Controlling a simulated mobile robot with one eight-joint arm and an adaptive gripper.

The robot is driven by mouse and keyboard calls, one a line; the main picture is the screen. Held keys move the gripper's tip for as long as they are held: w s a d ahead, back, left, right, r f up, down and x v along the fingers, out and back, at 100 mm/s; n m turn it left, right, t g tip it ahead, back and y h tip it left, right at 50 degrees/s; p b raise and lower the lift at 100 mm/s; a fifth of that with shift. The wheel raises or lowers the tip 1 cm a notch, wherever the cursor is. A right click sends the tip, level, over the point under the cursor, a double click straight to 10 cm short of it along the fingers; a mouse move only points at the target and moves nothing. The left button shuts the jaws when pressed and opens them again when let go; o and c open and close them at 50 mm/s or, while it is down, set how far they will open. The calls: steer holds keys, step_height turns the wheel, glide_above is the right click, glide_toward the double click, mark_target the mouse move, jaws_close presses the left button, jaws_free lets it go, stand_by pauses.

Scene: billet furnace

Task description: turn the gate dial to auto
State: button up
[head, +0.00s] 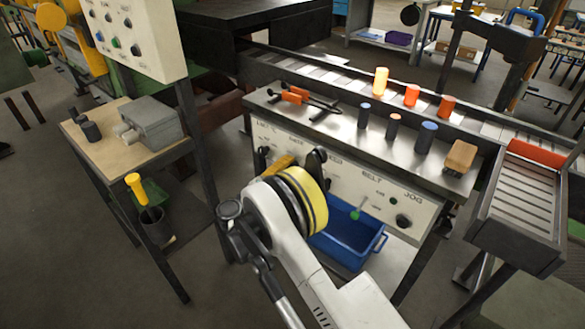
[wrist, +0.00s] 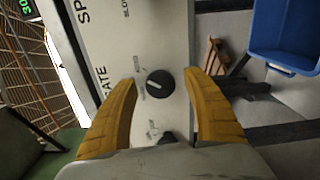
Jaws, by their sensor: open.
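The control panel (head: 385,200) is the pale front of the steel bench, lettered BELT and JOG at its right. In the wrist view the panel (wrist: 130,40) appears turned on its side, with the word GATE along its left edge. The gate dial (wrist: 160,83) is a round black knob with a pale pointer mark toward picture left. Small lettering around it is too fine to read surely. My gripper (wrist: 160,80) is open, with one yellow finger on each side of the dial and gaps showing. In the head view my gripper and wrist hide the dial.
Another dark knob (wrist: 167,138) sits below the dial in the wrist view. A blue bin (head: 345,240) stands below. Several cylinders and a wooden block (head: 460,156) stand on the bench.

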steer(key=v, duration=1)
steer(key=shift+s+a, duration=0.15)
steer(key=d+r+m+g+y, duration=0.1)
steer(key=d+r, duration=0.3)
steer(key=d, duration=0.1)
steer(key=d+r+m+g+y, duration=0.1)
steer(key=d+r+g, duration=0.1)
steer(key=d+r, duration=0.3)
steer(key=d+r+g+y, duration=0.1)
steer(key=d+r+g, duration=0.1)
steer(key=d+r, duration=0.2)
steer(key=shift+w+d+r+m, duration=0.1)
steer(key=shift+w+d+m, duration=0.1)
steer(key=shift+d, duration=0.4)
steer(key=shift+w+d+r+m, duration=0.1)
steer(key=shift+d+m, duration=0.1)
steer(key=shift+d, duration=0.35)
steer(key=s+d+r+m+g+y, duration=0.1)
steer(key=s+d+r+m+y, duration=0.15)
steer(key=s+d, duration=0.5)
steer(key=s+d+r+m+g+y, duration=0.2)
steer(key=s+d+r, duration=0.15)
steer(key=s, duration=0.65)
steer(key=s+d+f+m+t+y, duration=0.1)
steer(key=s+f+m+y, duration=0.1)
steer(key=s, duration=1)
steer(key=shift+s+m+y, duration=0.35)
steer(key=shift+m+y, duration=0.4)
steer(key=shift+m, duration=0.2)
